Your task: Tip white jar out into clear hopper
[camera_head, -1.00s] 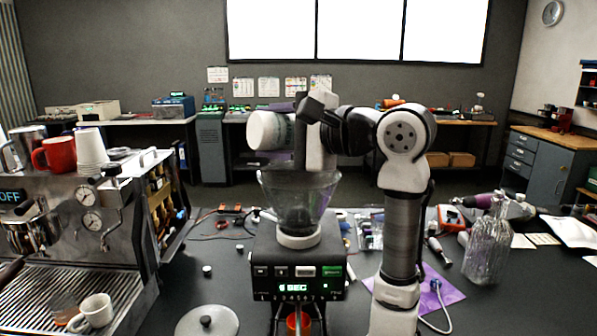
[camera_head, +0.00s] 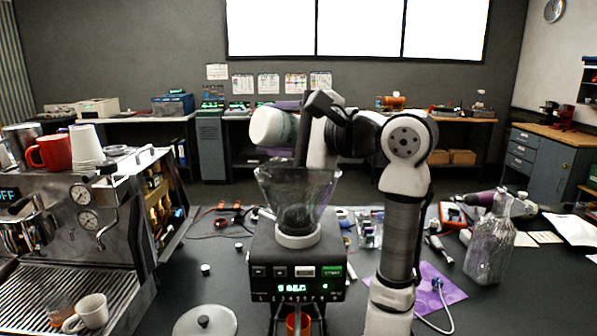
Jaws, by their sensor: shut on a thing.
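The white jar (camera_head: 270,127) is tilted on its side above the clear hopper, its white end facing left and slightly up. My gripper (camera_head: 302,130) is shut on the jar; its fingers are partly hidden behind my wrist and the jar. The clear hopper (camera_head: 270,190) stands upright on the grinder (camera_head: 297,257). Dark material (camera_head: 297,217) shows low inside the hopper. The jar's mouth is not clearly visible, and I cannot tell whether anything is pouring.
An espresso machine (camera_head: 90,215) with a red mug (camera_head: 50,151) and stacked white cups on top stands at left. A round lid (camera_head: 205,321) lies in front. A glass bottle (camera_head: 490,245) and a purple mat (camera_head: 440,283) are at right. Several small parts lie behind the grinder.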

